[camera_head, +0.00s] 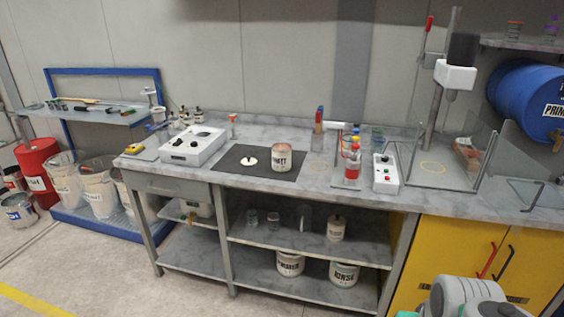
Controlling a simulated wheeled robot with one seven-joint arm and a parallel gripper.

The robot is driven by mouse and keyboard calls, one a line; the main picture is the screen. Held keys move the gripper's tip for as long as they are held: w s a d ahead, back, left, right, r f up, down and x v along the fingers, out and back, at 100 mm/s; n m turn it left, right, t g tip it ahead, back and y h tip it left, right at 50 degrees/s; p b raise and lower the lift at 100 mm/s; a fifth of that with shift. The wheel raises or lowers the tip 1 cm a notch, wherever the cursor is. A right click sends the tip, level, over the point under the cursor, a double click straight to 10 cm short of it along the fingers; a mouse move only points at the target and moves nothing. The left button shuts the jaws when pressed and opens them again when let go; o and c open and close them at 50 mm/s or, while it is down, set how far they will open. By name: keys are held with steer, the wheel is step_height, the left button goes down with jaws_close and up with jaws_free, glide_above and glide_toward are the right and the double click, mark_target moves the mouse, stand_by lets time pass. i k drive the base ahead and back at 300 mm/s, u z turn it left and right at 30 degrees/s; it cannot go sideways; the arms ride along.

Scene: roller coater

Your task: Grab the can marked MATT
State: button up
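A can (281,162) with a pale label and a reddish-brown rim stands upright on the dark mat (236,167) on the workbench. Its dark lettering is small and looks like MATT. Part of my arm shows at the bottom right corner, well away from the can. My gripper cannot be made out in this view.
A white control box (194,146) stands left of the mat. Red-capped bottles (352,163), a small switch box (386,173) and a clear-walled mixer stand (437,160) are to the right. More cans (343,273) sit on the lower shelf. Floor at front left is clear.

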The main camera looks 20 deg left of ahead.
mark_target(281, 153)
steer(key=u, duration=0.4)
steer(key=i, duration=1.15)
steer(key=u, duration=1.3)
steer(key=i, duration=0.85)
steer(key=u, duration=0.05)
